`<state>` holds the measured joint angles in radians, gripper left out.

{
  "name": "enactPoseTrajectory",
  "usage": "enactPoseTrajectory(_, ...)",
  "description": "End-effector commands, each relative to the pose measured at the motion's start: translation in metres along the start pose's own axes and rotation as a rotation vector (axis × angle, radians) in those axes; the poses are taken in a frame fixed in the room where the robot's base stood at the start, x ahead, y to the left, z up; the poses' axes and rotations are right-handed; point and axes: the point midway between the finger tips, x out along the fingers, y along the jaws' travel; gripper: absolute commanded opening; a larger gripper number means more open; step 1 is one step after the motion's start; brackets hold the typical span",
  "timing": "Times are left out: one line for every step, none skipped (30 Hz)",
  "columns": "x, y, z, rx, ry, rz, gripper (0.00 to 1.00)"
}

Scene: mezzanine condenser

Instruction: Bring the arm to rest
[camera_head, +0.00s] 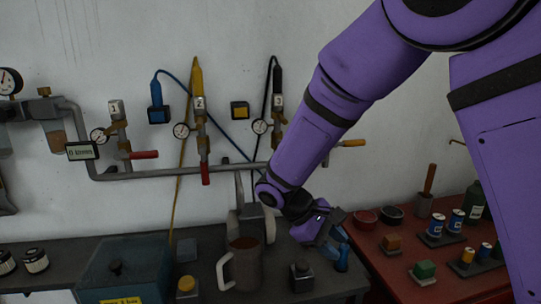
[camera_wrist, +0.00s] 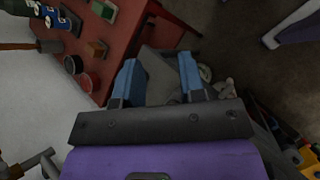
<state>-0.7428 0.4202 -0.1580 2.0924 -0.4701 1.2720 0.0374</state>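My purple arm reaches down from the upper right in the head view. My gripper (camera_head: 338,252) hangs near the right end of the dark bench (camera_head: 335,281), beside the red table. In the wrist view my gripper (camera_wrist: 159,72) shows two blue fingers well apart, with no object visible between them. A grey surface lies beyond the fingers. I cannot tell from the head view how far the gripper is above the bench edge.
The bench holds a brown mug (camera_head: 246,268), a dark lidded box (camera_head: 126,268) and a small black block (camera_head: 302,276). The red table (camera_head: 391,267) carries bowls, cans and coloured blocks. Pipes with numbered valves (camera_head: 202,130) run along the wall.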

Motion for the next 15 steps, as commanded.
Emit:
enactPoseTrajectory(-0.002,0.009,0.015,0.033,0.033,-0.038,0.37)
enactPoseTrajectory(-0.003,0.013,0.023,0.051,0.052,-0.057,0.37)
enactPoseTrajectory(-0.003,0.018,0.033,0.073,0.075,-0.083,0.37)
enactPoseTrajectory(-0.004,0.021,0.041,0.09,0.093,-0.102,0.37)
enactPoseTrajectory(-0.005,0.024,0.049,0.108,0.112,-0.12,0.37)
enactPoseTrajectory(-0.005,0.028,0.059,0.131,0.137,-0.144,0.37)
enactPoseTrajectory(-0.006,0.031,0.067,0.15,0.156,-0.162,0.37)
enactPoseTrajectory(-0.006,0.033,0.074,0.167,0.175,-0.178,0.37)
enactPoseTrajectory(-0.006,0.036,0.085,0.192,0.199,-0.2,0.37)
enactPoseTrajectory(-0.006,0.039,0.092,0.211,0.219,-0.217,0.37)
enactPoseTrajectory(-0.006,0.041,0.1,0.23,0.237,-0.231,0.37)
enactPoseTrajectory(-0.006,0.043,0.111,0.255,0.262,-0.252,0.37)
enactPoseTrajectory(-0.007,0.045,0.118,0.274,0.282,-0.266,0.37)
enactPoseTrajectory(-0.007,0.046,0.126,0.293,0.301,-0.279,0.37)
enactPoseTrajectory(-0.006,0.048,0.136,0.318,0.326,-0.297,0.37)
